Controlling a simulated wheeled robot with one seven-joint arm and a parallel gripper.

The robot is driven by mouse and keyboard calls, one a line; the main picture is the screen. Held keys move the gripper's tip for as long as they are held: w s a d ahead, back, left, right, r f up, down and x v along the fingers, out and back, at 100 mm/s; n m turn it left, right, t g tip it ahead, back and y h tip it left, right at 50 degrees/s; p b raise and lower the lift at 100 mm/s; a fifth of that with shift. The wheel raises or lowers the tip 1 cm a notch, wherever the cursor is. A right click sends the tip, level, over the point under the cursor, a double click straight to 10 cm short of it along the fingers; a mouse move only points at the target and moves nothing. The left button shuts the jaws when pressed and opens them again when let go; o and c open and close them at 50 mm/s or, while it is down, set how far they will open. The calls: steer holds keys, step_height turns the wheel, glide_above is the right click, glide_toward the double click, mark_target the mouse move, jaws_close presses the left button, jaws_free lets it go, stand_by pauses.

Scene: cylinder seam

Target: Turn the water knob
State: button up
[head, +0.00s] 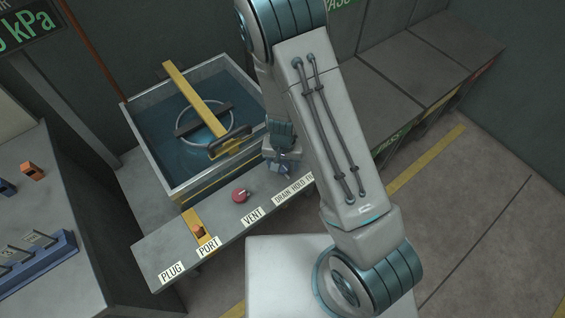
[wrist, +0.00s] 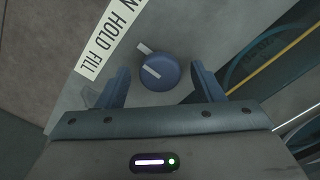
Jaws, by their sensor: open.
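The water knob (wrist: 160,72) is a round blue knob with a white pointer mark, seen in the wrist view on a grey panel beside a label reading "HOLD FILL". My gripper (wrist: 158,88) is open, with one blue finger on each side of the knob. I see gaps between the fingers and the knob in the picture; whether the fingertips reach down to its height I cannot tell. In the head view my gripper (head: 283,166) is over the ledge by the "DRAIN HOLD" label (head: 293,189), and the knob is mostly hidden there.
A water tank (head: 150,150) with a yellow bar and a ring stands behind the ledge (head: 150,255). A red vent knob (head: 241,194) and an orange port part (head: 198,230) sit to the left on the ledge. A side bench (head: 75,285) stands at the left.

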steer(key=c, duration=1)
steer(key=shift+o, duration=0.2)
steer(key=shift+m, duration=0.3)
steer(key=m, duration=0.2)
steer(key=shift+m, duration=0.3)
steer(key=shift+m+p, duration=0.5)
steer(key=shift+m, duration=1.3)
steer(key=o, duration=1)
steer(key=shift+c, duration=0.2)
